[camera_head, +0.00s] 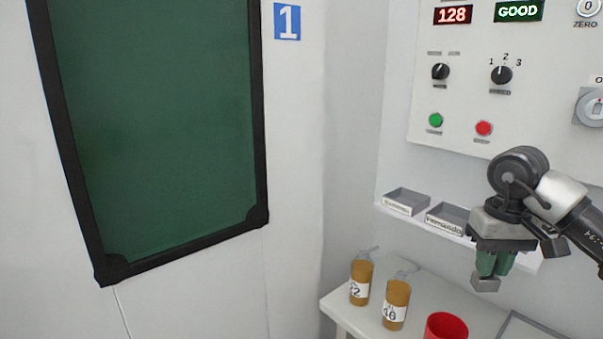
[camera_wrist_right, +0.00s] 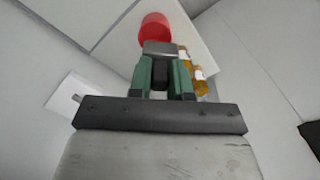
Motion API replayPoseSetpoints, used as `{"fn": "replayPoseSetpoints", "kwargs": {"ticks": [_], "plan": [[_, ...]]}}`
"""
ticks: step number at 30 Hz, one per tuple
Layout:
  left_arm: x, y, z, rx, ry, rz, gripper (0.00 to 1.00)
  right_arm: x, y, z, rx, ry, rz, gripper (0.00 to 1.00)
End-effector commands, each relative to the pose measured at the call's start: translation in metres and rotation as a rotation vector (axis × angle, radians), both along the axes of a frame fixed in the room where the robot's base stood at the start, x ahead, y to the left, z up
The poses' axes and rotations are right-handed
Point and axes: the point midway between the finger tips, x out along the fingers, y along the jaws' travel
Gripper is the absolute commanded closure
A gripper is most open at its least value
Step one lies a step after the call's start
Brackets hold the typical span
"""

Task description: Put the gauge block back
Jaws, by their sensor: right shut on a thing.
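My right gripper (camera_head: 490,264) hangs at the right of the head view, pointing down, in front of the wall ledge. Its green fingers are shut on a small grey block (camera_head: 485,284), which I take to be the gauge block. The block sticks out below the fingertips. In the right wrist view the gripper (camera_wrist_right: 161,74) has the grey block (camera_wrist_right: 160,47) at the far end of its fingers. Two grey open trays, a left one (camera_head: 405,196) and a right one (camera_head: 449,212), sit on the ledge with labels I cannot read surely. My left gripper is not in view.
Below stands a white table (camera_head: 345,312) with two brown labelled bottles (camera_head: 361,283) (camera_head: 396,305) and a red cup (camera_head: 446,327). A control panel (camera_head: 460,100) with knobs and buttons is above the ledge; its displays read 128 and GOOD. A green framed board (camera_head: 155,110) is at left.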

Motion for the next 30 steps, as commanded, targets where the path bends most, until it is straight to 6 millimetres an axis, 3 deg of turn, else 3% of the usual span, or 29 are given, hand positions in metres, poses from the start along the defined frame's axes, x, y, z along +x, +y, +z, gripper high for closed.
{"fn": "replayPoseSetpoints", "kwargs": {"ticks": [11, 21, 25, 30], "plan": [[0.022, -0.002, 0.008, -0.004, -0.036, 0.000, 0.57, -0.024, 0.053, -0.054, -0.002, 0.005, 0.025, 1.00], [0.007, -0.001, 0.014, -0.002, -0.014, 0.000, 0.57, -0.084, 0.114, -0.116, -0.001, 0.004, 0.072, 1.00], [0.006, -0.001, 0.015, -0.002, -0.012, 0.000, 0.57, -0.102, 0.126, -0.129, 0.000, 0.002, 0.080, 1.00], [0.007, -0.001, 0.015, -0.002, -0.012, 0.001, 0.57, -0.108, 0.131, -0.134, 0.000, 0.001, 0.080, 1.00]]}}
